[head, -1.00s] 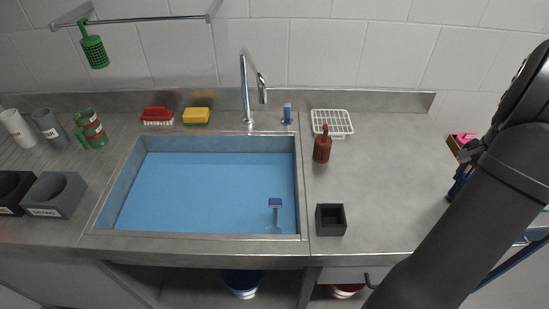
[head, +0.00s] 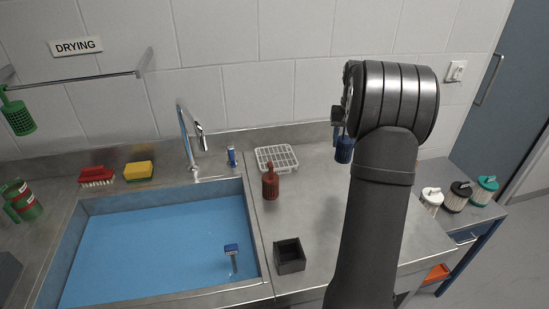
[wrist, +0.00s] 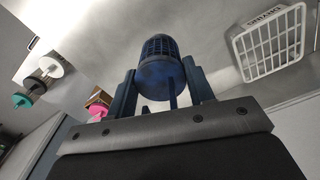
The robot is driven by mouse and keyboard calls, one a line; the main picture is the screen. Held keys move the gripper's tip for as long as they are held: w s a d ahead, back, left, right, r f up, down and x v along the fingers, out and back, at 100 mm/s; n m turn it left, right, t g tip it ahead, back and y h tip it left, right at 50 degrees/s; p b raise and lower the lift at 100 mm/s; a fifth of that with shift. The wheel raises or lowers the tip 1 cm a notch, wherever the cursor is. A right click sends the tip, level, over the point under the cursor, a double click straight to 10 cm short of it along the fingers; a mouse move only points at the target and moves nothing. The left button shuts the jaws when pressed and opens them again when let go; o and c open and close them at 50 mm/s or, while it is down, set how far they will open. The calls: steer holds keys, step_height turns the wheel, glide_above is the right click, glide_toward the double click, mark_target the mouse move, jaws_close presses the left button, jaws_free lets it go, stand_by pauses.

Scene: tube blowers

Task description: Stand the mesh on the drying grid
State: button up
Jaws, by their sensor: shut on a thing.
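My gripper (wrist: 160,88) is shut on a dark blue mesh (wrist: 161,55), a small cylindrical basket with a slatted end, between its two fingers. In the head view the blue mesh (head: 345,149) hangs below my gripper (head: 338,122), partly hidden by my arm, above the right-hand counter. The drying grid (head: 277,158) is a white wire rack lying on the counter near the back wall, left of the mesh. In the wrist view the grid (wrist: 268,45) shows at the upper right, apart from the mesh, with bare slots.
A dark red bottle (head: 270,183) stands just in front of the grid. A black square holder (head: 289,256) stands nearer the front edge. The blue sink (head: 155,250) is to the left. Several lidded jars (head: 459,196) stand at the right. Counter between grid and arm is clear.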

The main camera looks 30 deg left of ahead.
steer(key=s+a+r+n, duration=0.1)
steer(key=a+r+n, duration=0.1)
steer(key=a, duration=0.3)
steer(key=s+a+r+n, duration=0.2)
steer(key=a, duration=0.4)
glide_above(278, 161)
steer(key=shift+f, duration=5.45)
steer(key=shift+f, duration=0.1)
steer(key=o, duration=1)
steer(key=shift+c, duration=0.2)
step_height(278, 161, up, 12)
steer(key=shift+s, duration=0.1)
